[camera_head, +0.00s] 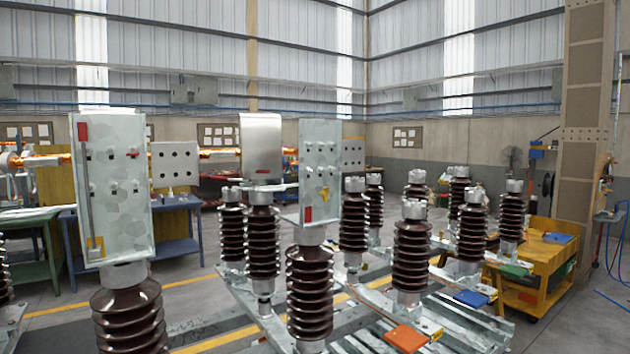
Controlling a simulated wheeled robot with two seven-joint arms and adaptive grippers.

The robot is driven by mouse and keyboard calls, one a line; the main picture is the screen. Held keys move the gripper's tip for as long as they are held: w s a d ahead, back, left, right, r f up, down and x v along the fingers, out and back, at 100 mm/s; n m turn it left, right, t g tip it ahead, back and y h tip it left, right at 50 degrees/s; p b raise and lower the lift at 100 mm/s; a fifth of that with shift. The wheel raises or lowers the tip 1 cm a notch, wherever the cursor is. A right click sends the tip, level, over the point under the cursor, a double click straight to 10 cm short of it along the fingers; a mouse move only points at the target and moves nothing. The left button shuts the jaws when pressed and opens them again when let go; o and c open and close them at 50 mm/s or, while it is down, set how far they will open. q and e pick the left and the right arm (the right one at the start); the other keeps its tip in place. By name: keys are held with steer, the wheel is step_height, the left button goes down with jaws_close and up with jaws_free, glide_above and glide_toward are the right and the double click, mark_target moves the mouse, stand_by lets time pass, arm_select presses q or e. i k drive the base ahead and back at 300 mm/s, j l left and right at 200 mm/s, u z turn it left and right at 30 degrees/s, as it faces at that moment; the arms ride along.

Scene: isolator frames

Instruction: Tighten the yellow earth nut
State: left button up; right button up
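A small yellow part (324,194) sits on the front of the middle galvanised plate (317,150), among several small bolts; it looks like the yellow earth nut, but is too small to tell if it is tight. Another yellow piece (96,247) is at the lower left corner of the left galvanised plate (125,215), near a long grey bar (86,200). Each plate stands upright on a brown ribbed insulator (309,290). Neither of my grippers shows in this view.
Several more brown insulators (411,255) stand on the metal frame behind and to the right. An orange box (407,338) and a blue one (470,298) lie on the frame. A yellow cart (545,255) is at right, a blue bench (180,240) at left. Floor at far right is mostly clear.

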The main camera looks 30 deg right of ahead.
mark_target(324, 194)
steer(key=z, duration=1.25)
